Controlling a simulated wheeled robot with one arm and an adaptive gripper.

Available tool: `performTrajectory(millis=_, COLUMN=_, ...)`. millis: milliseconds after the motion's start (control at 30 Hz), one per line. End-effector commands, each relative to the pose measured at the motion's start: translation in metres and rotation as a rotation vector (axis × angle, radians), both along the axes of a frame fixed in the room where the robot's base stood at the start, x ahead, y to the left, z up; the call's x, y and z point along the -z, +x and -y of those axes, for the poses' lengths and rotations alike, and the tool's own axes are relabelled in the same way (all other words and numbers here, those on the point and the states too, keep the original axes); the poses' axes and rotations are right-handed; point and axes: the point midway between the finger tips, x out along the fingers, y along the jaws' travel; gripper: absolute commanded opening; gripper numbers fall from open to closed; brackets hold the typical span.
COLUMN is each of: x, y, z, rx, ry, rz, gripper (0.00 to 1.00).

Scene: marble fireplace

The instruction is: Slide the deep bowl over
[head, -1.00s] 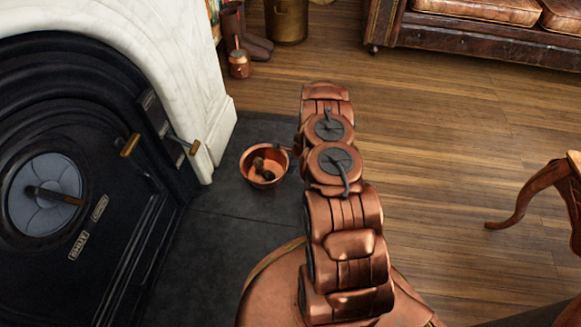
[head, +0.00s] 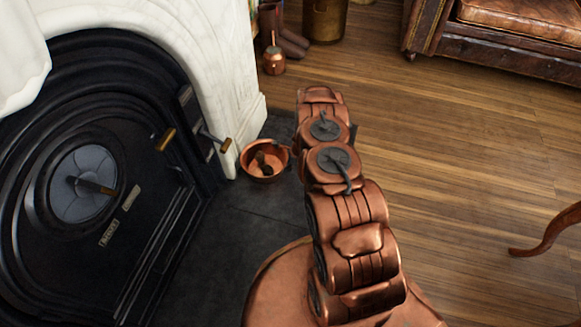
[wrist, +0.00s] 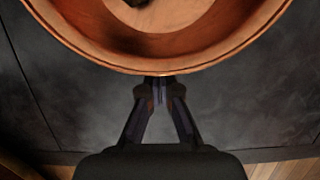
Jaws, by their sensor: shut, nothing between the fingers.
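The deep copper bowl (head: 264,179) stands upright on the dark hearth slab, close beside the foot of the white marble surround. A few dark lumps lie inside it. In the wrist view the bowl (wrist: 95,42) fills the top of the picture, with its near rim towards me. My gripper (wrist: 160,88) is shut and empty, its fingertips together at the near side of the bowl, just under the rim. I cannot tell whether they touch the wall. In the head view my arm hides the gripper.
The white marble surround (head: 205,65) and black stove front (head: 60,130) are at left, with brass-tipped handles (head: 165,139) sticking out near the bowl. A small copper pot (head: 274,62) and boots stand behind.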

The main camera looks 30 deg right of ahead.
Motion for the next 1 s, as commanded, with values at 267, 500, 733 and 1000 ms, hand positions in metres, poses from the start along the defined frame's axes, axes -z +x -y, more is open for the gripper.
performTrajectory(millis=267, x=0.0, y=-0.008, z=0.01, rx=0.004, ry=0.001, rz=-0.001, gripper=0.0)
performTrajectory(millis=500, x=-0.018, y=-0.024, z=0.033, rx=0.005, ry=0.002, rz=0.0, gripper=0.0)
performTrajectory(millis=733, x=-0.055, y=-0.029, z=0.033, rx=-0.009, ry=0.002, rz=0.001, gripper=0.0)
performTrajectory(millis=1000, x=-0.089, y=-0.036, z=0.041, rx=-0.009, ry=0.0, rz=0.003, gripper=0.0)
